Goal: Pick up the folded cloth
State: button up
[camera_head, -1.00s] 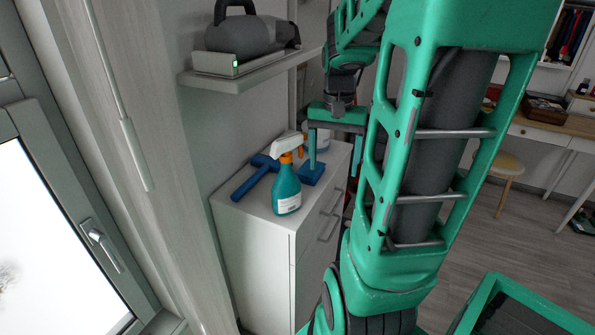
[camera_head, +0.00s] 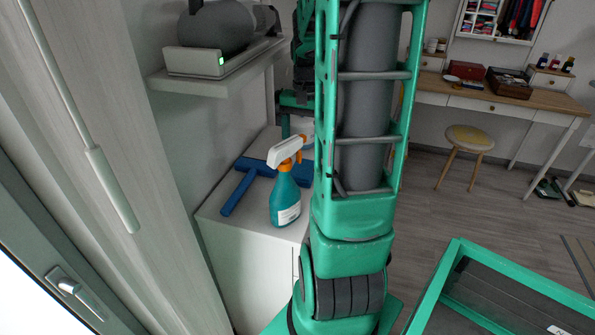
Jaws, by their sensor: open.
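A blue flat piece (camera_head: 303,174), which may be the folded cloth, lies on the white cabinet top (camera_head: 222,212), behind the spray bottle. Only a small part of it shows; my arm hides the rest. My gripper (camera_head: 297,124) is above the back of the cabinet top, mostly hidden by my own arm. One finger shows pointing down, apart from the blue piece. The jaws are open, and I see nothing held.
A teal spray bottle (camera_head: 285,200) with a white and orange head stands in front. A blue squeegee (camera_head: 240,185) lies to its left. A wall shelf (camera_head: 205,84) with a grey device overhangs the cabinet. A desk (camera_head: 500,100) and stool (camera_head: 468,138) stand far right.

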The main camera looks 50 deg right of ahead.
aim_at(302, 167)
jog(key=shift+w+a+f, duration=0.15)
jog(key=shift+a+f, duration=0.05)
jog(key=shift+f, duration=0.4)
jog(key=shift+w+a+f, duration=0.1)
jog(key=shift+a+f, duration=0.05)
jog(key=shift+f, duration=0.45)
jog(key=shift+d+f, duration=0.1)
jog(key=shift+f, duration=2.5)
jog(key=c, duration=1.1)
